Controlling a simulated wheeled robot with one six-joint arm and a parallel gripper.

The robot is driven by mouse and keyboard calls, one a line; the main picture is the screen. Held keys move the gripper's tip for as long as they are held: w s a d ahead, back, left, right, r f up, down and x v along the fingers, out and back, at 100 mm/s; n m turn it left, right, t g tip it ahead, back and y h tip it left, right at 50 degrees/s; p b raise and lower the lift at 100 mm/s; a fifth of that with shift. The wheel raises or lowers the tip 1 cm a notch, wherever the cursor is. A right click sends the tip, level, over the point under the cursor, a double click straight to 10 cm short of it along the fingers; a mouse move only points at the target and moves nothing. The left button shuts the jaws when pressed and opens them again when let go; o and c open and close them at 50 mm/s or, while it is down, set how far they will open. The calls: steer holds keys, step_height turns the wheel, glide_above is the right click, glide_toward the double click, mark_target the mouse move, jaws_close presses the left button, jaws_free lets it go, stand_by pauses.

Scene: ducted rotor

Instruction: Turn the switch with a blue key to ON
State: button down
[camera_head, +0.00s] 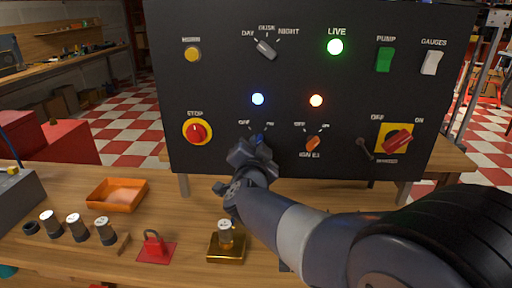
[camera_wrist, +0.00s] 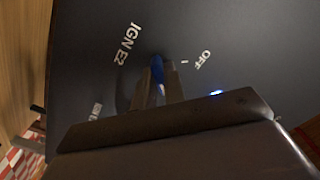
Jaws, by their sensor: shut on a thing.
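The black panel (camera_head: 300,72) carries a switch with a blue key (camera_head: 260,139), between OFF and ON marks. My gripper (camera_head: 255,148) is at this switch and covers most of it. In the wrist view the two fingers are shut on the blue key (camera_wrist: 158,84), with the OFF mark to its right and an IGN E2 label to its left. The ON mark is hidden in that view. The key's exact angle is hard to tell. A similar switch with an orange key (camera_head: 313,143) sits to the right, labelled IGN E1.
A blue lamp (camera_head: 258,99) glows above the blue-key switch, and an orange lamp (camera_head: 316,100) glows to its right. A red stop button (camera_head: 197,131) is left of my gripper.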

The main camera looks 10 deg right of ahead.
steer(key=c, duration=1.5)
jaws_free()
steer(key=shift+p+v, duration=0.75)
steer(key=shift+v, duration=4.65)
steer(key=b+x, duration=0.1)
steer(key=x, duration=1)
steer(key=shift+s, duration=0.15)
